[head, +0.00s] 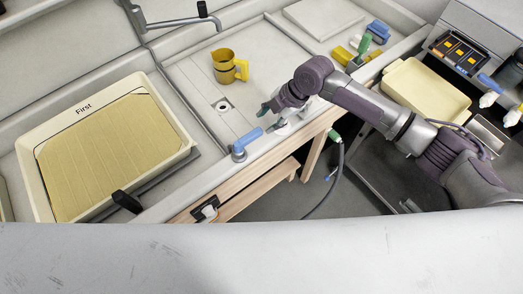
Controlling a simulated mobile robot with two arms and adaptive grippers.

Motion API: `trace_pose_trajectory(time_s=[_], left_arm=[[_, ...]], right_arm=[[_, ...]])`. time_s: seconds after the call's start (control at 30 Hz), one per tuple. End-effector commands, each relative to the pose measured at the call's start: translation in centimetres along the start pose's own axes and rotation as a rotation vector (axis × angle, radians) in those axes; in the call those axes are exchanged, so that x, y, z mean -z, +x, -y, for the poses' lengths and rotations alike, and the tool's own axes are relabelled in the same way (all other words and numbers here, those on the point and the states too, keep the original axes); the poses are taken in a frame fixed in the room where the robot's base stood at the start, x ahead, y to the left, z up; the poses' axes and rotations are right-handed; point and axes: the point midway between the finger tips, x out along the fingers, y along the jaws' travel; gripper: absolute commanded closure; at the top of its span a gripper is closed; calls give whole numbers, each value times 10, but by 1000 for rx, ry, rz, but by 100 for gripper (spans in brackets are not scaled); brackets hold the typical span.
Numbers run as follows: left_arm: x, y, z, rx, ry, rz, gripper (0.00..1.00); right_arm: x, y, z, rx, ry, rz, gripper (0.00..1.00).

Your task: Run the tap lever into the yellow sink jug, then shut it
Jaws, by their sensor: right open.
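The yellow jug (224,66) stands upright in the sink, its handle to the right. A grey tap spout (172,22) with a black-tipped lever (203,9) reaches over the sink from the back, its end above the jug in the picture. No water stream shows. A blue lever handle (247,139) sits on the sink's front rim. My right gripper (268,111) is open and empty near the front rim, to the upper right of the blue handle and apart from the jug. My left gripper is out of view.
A cream tray marked "First" (92,106) lies left of the sink. The drain (222,105) is in front of the jug. A cream basin (426,88) stands at the right. Small blue, green and yellow items (367,42) lie at the sink's right end. A hose (338,165) hangs below.

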Motion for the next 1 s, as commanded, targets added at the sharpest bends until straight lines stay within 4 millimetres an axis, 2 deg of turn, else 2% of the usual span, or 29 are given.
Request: trace_pose_trajectory(time_s=[0.03, 0.57, 0.63, 1.0], left_arm=[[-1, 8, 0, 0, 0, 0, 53], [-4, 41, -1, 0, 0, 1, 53], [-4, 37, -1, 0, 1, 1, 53], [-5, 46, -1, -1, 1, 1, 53]], right_arm=[[-1, 8, 1, 0, 0, 0, 56], [-2, 50, 1, 0, 1, 1, 56], [-1, 46, 0, -1, 2, 1, 56], [0, 57, 1, -1, 1, 0, 56]])
